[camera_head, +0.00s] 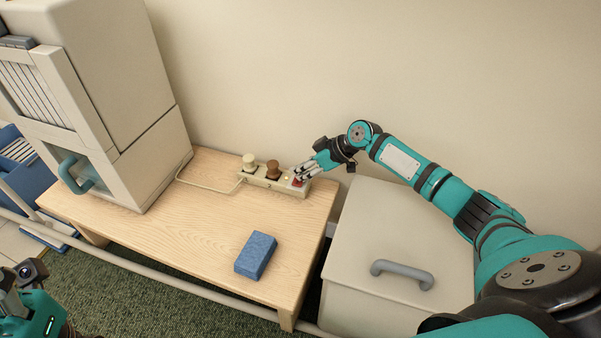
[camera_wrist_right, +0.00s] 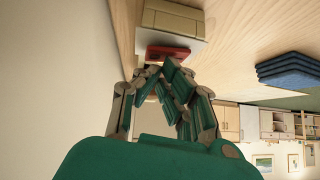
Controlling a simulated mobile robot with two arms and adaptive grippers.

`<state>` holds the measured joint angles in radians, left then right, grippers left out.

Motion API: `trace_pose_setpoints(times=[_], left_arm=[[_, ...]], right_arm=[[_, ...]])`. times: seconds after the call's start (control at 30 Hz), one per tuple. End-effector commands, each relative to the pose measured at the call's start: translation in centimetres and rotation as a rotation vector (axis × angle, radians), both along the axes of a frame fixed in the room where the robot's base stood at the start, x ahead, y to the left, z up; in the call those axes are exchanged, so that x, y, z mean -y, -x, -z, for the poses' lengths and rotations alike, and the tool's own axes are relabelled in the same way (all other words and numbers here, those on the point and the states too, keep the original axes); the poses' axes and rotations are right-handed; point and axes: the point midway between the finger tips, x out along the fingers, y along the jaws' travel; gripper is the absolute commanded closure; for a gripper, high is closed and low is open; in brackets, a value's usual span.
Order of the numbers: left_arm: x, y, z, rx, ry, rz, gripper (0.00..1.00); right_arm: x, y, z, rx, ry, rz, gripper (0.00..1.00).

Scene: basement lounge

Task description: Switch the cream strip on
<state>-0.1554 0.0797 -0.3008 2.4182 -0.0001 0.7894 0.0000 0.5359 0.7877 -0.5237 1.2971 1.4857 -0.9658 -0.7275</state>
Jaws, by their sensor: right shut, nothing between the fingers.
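The cream power strip (camera_head: 245,178) lies along the back of the wooden table, by the wall. A cream plug and a brown plug (camera_head: 272,168) stand in it. Its red switch (camera_head: 298,183) is at the right end, and a small yellowish spot shows beside it. My right gripper (camera_head: 301,174) is shut and empty, with its fingertips at the red switch. In the right wrist view the fingertips (camera_wrist_right: 160,72) are right by the switch (camera_wrist_right: 167,52); I cannot tell whether they touch. Part of my left arm shows at the lower left, its fingers not clearly visible.
A blue block (camera_head: 256,255) lies near the table's front right. A large cream cabinet-like machine (camera_head: 115,95) stands on the table's left. A cream chest with a grey handle (camera_head: 402,274) stands right of the table (camera_head: 190,235). The middle of the tabletop is clear.

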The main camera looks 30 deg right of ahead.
Motion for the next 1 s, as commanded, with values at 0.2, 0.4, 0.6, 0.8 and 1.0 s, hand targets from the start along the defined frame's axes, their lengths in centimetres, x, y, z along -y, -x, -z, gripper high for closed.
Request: trace_pose_setpoints(times=[0.2,0.4,0.6,0.8,1.0], left_arm=[[-0.1,0.0,0.2,-0.005,-0.001,-0.001,0.6],[0.0,0.0,0.2,-0.005,-0.001,0.0,0.6],[0.0,0.0,0.2,-0.005,-0.002,0.0,0.6],[0.0,0.0,0.2,-0.005,-0.002,0.0,0.6],[0.0,0.0,0.2,-0.005,-0.002,0.0,0.6]], right_arm=[[0.1,0.1,-0.2,0.001,-0.001,0.0,1.0],[1.7,1.4,-2.1,0.002,0.003,0.001,1.0],[4.0,3.5,-5.1,0.0,0.003,0.002,1.0],[5.8,5.1,-7.4,-0.001,0.002,0.002,1.0],[6.4,5.7,-8.4,-0.001,0.001,0.0,1.0]])
